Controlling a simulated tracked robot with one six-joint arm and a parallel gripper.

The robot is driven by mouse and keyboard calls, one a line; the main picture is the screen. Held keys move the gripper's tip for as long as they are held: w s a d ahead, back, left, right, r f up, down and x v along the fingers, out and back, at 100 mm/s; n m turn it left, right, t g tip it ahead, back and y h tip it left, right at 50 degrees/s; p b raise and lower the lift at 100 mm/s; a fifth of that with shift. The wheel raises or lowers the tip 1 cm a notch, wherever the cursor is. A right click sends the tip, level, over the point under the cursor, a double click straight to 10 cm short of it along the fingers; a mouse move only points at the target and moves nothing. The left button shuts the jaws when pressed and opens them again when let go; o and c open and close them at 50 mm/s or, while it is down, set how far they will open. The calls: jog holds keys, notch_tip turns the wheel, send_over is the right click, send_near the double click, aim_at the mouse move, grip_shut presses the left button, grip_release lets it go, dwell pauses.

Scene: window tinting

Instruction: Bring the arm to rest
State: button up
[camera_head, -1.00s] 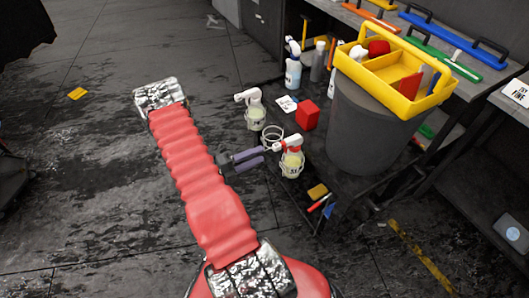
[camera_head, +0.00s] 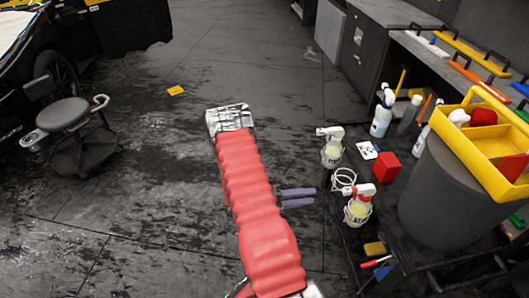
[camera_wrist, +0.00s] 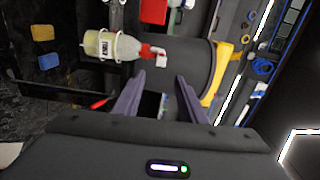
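My gripper (camera_head: 298,198) sticks out to the right from behind my red-sleeved arm (camera_head: 252,205). Its two purple-grey fingers are apart with nothing between them. They also show apart and empty in the wrist view (camera_wrist: 158,98). In the head view, a spray bottle with a red and white head (camera_head: 358,208) stands in a white ring holder just right of the fingertips, with a visible gap. The same bottle lies sideways in the wrist view (camera_wrist: 108,45), above the left finger. My gripper's body is hidden behind the arm in the head view.
A second spray bottle (camera_head: 332,153), an empty white ring (camera_head: 343,179), a red block (camera_head: 386,167) and a grey bin (camera_head: 445,200) with a yellow caddy (camera_head: 475,135) stand at the right. A wheeled stool (camera_head: 70,120) is at the left.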

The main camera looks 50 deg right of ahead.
jog(key=shift+m, duration=0.3)
jog(key=s+a+f+m+g+y, duration=0.1)
jog(key=s+a+f+m+y, duration=0.3)
jog(key=m, duration=0.4)
jog(key=a+r+m+y, duration=0.4)
jog(key=a+r+m, duration=0.1)
jog(key=a+m, duration=0.2)
jog(key=w+a+r+m+t+y, duration=0.2)
jog(key=w+a+r+m+t, duration=0.4)
jog(key=a+r, duration=0.35)
jog(key=w+a+r+m+t+y, duration=0.2)
jog(key=w+a+r+m+t, duration=0.25)
jog(key=a+r+m, duration=0.4)
jog(key=a+r+n+t+y, duration=0.1)
jog(key=a+r+n+t, duration=0.1)
jog(key=a+r+t, duration=0.6)
jog(key=a+r, duration=0.5)
jog(key=r, duration=0.3)
jog(key=shift+a+r+y, duration=0.15)
jog(key=shift+r+y, duration=0.15)
